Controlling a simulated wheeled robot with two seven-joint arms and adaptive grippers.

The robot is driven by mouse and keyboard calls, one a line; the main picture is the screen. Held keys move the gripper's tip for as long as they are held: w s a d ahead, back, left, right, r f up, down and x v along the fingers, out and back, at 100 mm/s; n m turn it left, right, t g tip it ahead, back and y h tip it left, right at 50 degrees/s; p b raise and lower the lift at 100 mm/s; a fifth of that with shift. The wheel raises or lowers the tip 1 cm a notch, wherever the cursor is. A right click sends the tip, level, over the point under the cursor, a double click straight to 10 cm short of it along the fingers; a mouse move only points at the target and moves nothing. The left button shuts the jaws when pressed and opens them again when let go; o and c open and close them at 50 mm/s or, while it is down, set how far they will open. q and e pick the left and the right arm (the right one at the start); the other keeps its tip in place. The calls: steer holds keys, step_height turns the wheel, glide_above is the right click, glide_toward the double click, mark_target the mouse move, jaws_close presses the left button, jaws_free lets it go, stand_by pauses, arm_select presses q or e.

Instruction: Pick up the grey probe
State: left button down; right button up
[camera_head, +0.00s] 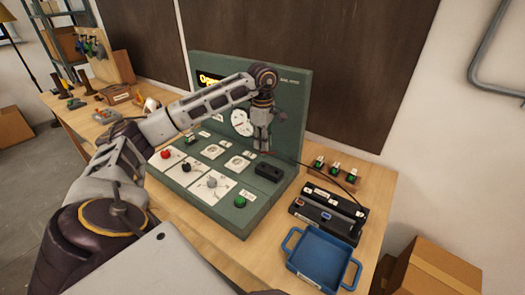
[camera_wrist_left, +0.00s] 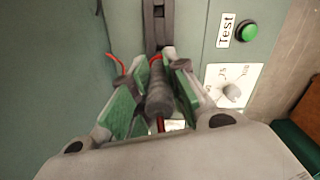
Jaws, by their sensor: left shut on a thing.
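My left gripper (camera_head: 262,146) is in front of the upright panel of the green test station (camera_head: 292,112), above its sloping control deck. In the left wrist view its green-padded fingers (camera_wrist_left: 155,92) are shut on the ribbed grey probe (camera_wrist_left: 159,96). A black strip (camera_wrist_left: 158,28) lies just beyond the probe's far end; I cannot tell whether they touch. Red wire shows beside the fingers and below the probe. In the head view the probe is too small and covered by the fingers to make out. My right gripper is not in view.
A black block (camera_head: 269,172) sits on the deck below the gripper. Red, black and grey knobs stand on white plates at the deck's front. To the right are a black case (camera_head: 328,208), a blue tray (camera_head: 296,272) and a wooden rack (camera_head: 334,176) with green pieces.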

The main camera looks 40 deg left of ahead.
arm_select(q)
step_height(320, 180, up, 3)
steer(key=shift+f, duration=0.2)
steer(key=shift+r, duration=0.25)
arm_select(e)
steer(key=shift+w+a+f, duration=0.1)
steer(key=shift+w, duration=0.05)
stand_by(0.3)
